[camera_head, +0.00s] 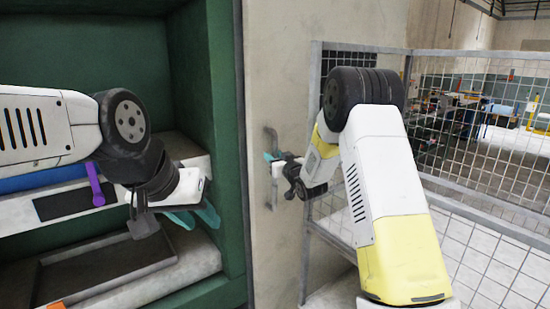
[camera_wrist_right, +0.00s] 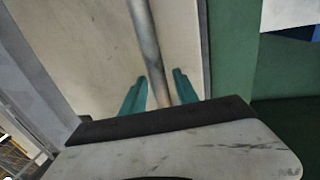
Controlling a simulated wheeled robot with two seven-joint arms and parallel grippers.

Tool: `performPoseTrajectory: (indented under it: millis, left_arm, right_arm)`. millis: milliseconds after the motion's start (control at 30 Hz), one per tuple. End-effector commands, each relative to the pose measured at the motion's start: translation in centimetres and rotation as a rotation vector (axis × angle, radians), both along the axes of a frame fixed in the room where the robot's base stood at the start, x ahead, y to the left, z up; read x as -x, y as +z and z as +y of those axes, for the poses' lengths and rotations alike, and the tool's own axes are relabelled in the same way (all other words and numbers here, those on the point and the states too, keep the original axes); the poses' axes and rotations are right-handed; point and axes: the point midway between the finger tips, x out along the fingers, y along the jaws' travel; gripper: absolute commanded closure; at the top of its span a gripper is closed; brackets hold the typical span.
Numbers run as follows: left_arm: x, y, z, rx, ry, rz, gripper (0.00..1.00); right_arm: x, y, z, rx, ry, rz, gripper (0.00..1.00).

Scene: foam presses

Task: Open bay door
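The bay door looks to be the beige panel (camera_head: 285,80) beside the green bay. Its grey vertical handle (camera_head: 271,140) is also in the right wrist view (camera_wrist_right: 146,40). My right gripper (camera_head: 271,157) is at the handle. In the right wrist view its two teal fingers (camera_wrist_right: 158,90) are spread, one on each side of the bar, with a visible gap to each side. My left gripper (camera_head: 197,217) is in front of the green bay, its teal fingers apart and nothing seen between them.
The green bay (camera_head: 200,100) on the left holds a press with a grey tray (camera_head: 110,270) and a purple lever (camera_head: 95,184). A wire mesh fence (camera_head: 480,150) stands to the right, close to my right arm. Workshop benches are behind it.

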Motion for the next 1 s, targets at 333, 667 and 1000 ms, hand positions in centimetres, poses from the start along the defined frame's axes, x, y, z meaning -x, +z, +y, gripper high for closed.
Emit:
performPoseTrajectory:
  millis: [333, 667, 1000]
  left_arm:
    - [0.0, 0.0, 0.0, 0.0, 0.0, 0.0, 0.64]
    - [0.0, 0.0, 0.0, 0.0, 0.0, 0.0, 0.64]
    - [0.0, 0.0, 0.0, 0.0, 0.0, 0.0, 0.64]
  right_arm:
    - [0.03, 0.01, -0.01, 0.0, 0.0, 0.0, 1.0]
    - [0.04, 0.01, -0.02, 0.0, 0.0, 0.0, 1.0]
    - [0.04, 0.0, -0.02, 0.0, 0.0, 0.0, 1.0]
